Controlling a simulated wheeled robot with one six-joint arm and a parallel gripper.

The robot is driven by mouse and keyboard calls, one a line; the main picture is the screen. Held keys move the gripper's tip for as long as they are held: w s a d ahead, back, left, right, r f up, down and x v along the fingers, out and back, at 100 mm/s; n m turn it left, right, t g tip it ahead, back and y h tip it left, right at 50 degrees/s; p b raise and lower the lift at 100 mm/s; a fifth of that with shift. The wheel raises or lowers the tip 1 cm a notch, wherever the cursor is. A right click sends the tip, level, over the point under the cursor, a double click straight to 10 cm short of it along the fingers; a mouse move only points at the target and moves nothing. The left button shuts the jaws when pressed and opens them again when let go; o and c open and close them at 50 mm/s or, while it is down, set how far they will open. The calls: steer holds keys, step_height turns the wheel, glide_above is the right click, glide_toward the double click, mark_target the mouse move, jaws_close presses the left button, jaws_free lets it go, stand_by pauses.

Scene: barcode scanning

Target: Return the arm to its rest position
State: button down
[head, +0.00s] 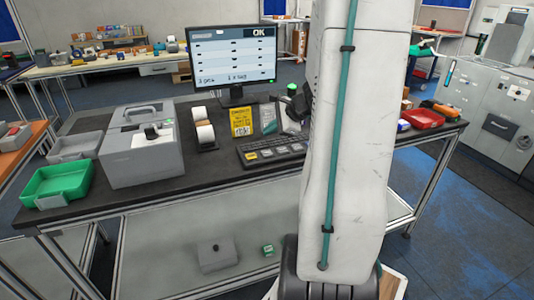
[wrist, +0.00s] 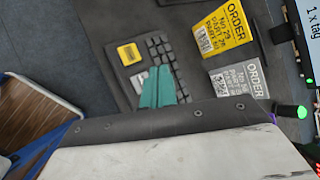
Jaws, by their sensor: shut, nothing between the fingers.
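My gripper (wrist: 160,88) shows in the wrist view as two teal fingers. They are together, with nothing between them, in front of the dark keyboard (wrist: 158,50) on the bench. In the head view a large white link of my arm with a teal cable stands upright right of centre, and my gripper is hidden. The keyboard (head: 270,150) shows left of the arm.
The dark bench (head: 225,175) holds a monitor (head: 232,60) reading OK, a grey printer (head: 142,150), a green tray (head: 57,183), label rolls (head: 205,130) and a yellow order card (head: 241,122). A red tray (head: 422,119) is at right. Blue-grey floor at right is clear.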

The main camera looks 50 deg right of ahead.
stand_by(0.6)
steer(key=s+a+r+n+g, duration=0.2)
steer(key=s+a+n, duration=0.4)
steer(key=a, duration=0.5)
steer(key=s+a+r+n+g+h, duration=0.1)
steer(key=s+a+r+n+g, duration=0.2)
steer(key=s+a+n, duration=0.3)
steer(key=s+a+r+n+g, duration=0.2)
steer(key=s+a+r+n, duration=0.3)
steer(key=a+n, duration=0.8)
steer(key=s+a, duration=0.1)
steer(key=a, duration=0.4)
steer(key=shift+s+g+h, duration=0.15)
steer(key=shift+g+h, duration=0.15)
steer(key=shift+d, duration=0.2)
